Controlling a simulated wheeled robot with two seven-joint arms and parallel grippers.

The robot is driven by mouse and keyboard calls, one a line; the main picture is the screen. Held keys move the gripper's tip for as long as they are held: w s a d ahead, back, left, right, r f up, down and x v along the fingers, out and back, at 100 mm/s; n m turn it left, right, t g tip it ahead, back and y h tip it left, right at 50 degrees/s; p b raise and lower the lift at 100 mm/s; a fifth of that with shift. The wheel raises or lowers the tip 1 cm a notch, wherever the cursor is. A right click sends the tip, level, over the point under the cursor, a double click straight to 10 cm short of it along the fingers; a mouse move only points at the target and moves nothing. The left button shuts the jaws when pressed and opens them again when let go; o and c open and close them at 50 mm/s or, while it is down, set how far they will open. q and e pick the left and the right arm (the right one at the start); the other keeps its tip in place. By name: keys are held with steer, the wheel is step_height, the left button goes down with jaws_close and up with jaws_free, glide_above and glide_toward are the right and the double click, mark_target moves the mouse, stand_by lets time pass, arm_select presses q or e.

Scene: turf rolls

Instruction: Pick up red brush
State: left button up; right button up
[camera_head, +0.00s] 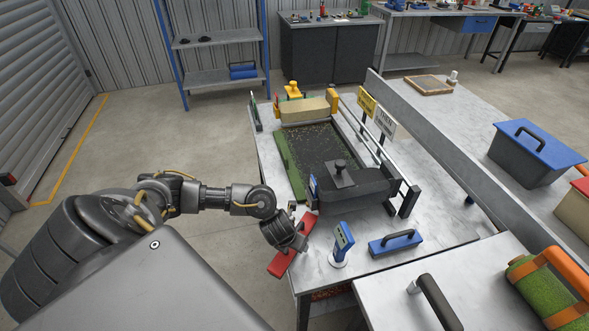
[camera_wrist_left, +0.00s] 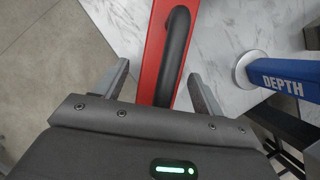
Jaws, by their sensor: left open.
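The red brush (camera_head: 279,265) lies at the left front edge of the marble-topped table, partly hidden under my left gripper (camera_head: 291,243). In the left wrist view the red brush (camera_wrist_left: 152,60) has a long red body and a black loop handle (camera_wrist_left: 176,50). My left gripper (camera_wrist_left: 160,72) is open. Its two fingers stand on either side of the brush and its handle, with a gap to each side. My right gripper is not in view.
A blue depth gauge (camera_head: 343,240) stands just right of the brush. It also shows in the left wrist view (camera_wrist_left: 285,78). A blue tool with a black handle (camera_head: 396,243) lies further right. A dark bed with a roller (camera_head: 345,185) is behind.

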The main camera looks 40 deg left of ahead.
arm_select(q)
steer(key=shift+r, duration=0.1)
steer(key=c, duration=1.1)
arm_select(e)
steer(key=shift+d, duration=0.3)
arm_select(q)
steer(key=shift+r, duration=0.2)
steer(key=shift+c, duration=0.2)
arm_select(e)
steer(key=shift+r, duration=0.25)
